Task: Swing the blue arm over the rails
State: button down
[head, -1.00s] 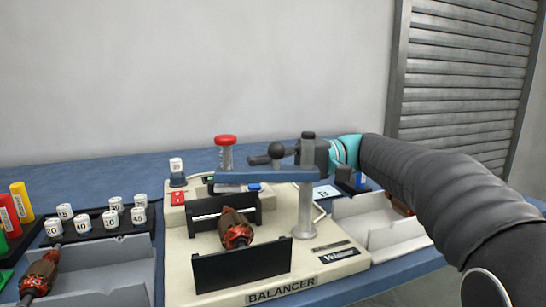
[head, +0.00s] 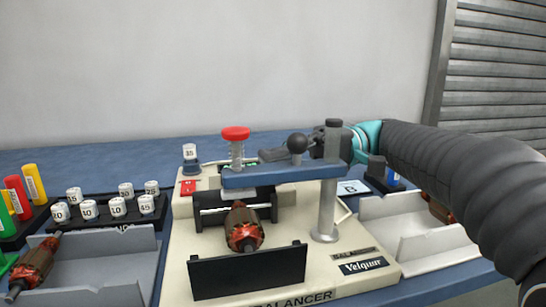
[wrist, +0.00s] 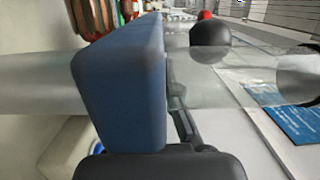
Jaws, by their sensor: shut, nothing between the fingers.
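The blue arm (head: 285,175) is a flat bar on an upright grey post (head: 328,205). In the head view it reaches left from the post, across the picture above the black rear rail (head: 238,214). A spring plunger with a red cap (head: 235,133) stands at its left end, and a black ball knob (head: 297,143) rises behind it. The front rail (head: 248,272) is a black plate. A copper armature (head: 243,228) lies between the rails. My gripper (head: 270,155) is shut and empty, just behind the bar by the knob. The wrist view shows the bar's blue side (wrist: 120,90) close up; contact is unclear.
A grey tray with another armature (head: 35,262) is at left, beside a black rack of numbered white weights (head: 110,208). Coloured tubes (head: 25,190) stand farther left. A white bin (head: 420,232) is right of the balancer, under my arm.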

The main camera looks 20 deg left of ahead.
notch_tip(320, 180, up, 10)
dwell(0.6)
dwell(0.4)
